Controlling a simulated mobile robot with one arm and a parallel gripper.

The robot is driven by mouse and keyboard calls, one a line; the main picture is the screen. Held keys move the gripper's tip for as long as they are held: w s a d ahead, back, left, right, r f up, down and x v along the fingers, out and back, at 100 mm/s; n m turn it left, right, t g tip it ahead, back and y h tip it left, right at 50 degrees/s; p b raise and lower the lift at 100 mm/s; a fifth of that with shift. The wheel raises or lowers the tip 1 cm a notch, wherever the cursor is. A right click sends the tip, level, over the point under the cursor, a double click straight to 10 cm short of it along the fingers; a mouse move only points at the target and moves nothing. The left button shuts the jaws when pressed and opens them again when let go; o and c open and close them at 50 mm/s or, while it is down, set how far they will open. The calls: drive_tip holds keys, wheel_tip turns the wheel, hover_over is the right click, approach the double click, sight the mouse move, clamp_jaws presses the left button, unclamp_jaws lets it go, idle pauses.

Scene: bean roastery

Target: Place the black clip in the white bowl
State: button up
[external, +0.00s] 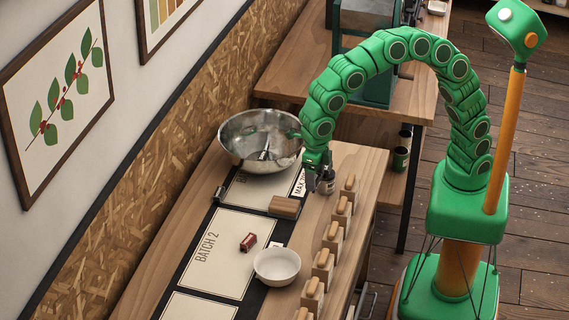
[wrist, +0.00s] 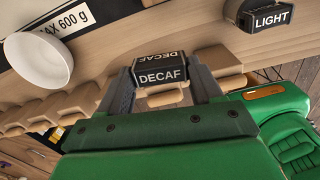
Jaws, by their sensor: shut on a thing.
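My gripper (external: 318,180) is over the right part of the table, beyond the white bowl (external: 277,266). The wrist view shows its two fingers (wrist: 163,85) shut on a black clip (wrist: 162,77) with DECAF in white letters. The outside view is too small to show clearly how the clip sits in the fingers, or whether it is clear of the table. The white bowl stands upright near the front of the table, apart from my gripper. It also shows at the upper left of the wrist view (wrist: 38,64).
Another black piece (wrist: 262,16) reads LIGHT. Pale bags with wooden tops (external: 333,232) line the table's right edge. A steel bowl (external: 236,148) stands at the back. A wooden block (external: 285,207) and a red piece (external: 249,242) lie near the white bowl.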

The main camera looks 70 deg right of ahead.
drive_tip(key=s+a+n, duration=0.1)
drive_tip(key=s+a, duration=0.2)
drive_tip(key=a, duration=0.5)
drive_tip(key=s+a, duration=0.3)
drive_tip(key=a, duration=0.5)
hover_over(277, 276)
drive_tip(key=shift+s+d+f, duration=0.1)
drive_tip(key=shift+s+f, duration=0.05)
drive_tip(key=shift+f, duration=2.3)
drive_tip(key=shift+s+d+f, duration=0.1)
drive_tip(key=shift+f, duration=2.35)
drive_tip(key=shift+f, duration=0.1)
drive_tip(key=shift+w+a+f, duration=0.15)
drive_tip(key=shift+a+f, duration=0.15)
drive_tip(key=shift+f, duration=0.1)
drive_tip(key=shift+d+f, duration=0.1)
drive_tip(key=shift+f, duration=1.25)
drive_tip(key=shift+f, duration=0.1)
drive_tip(key=o, duration=0.7)
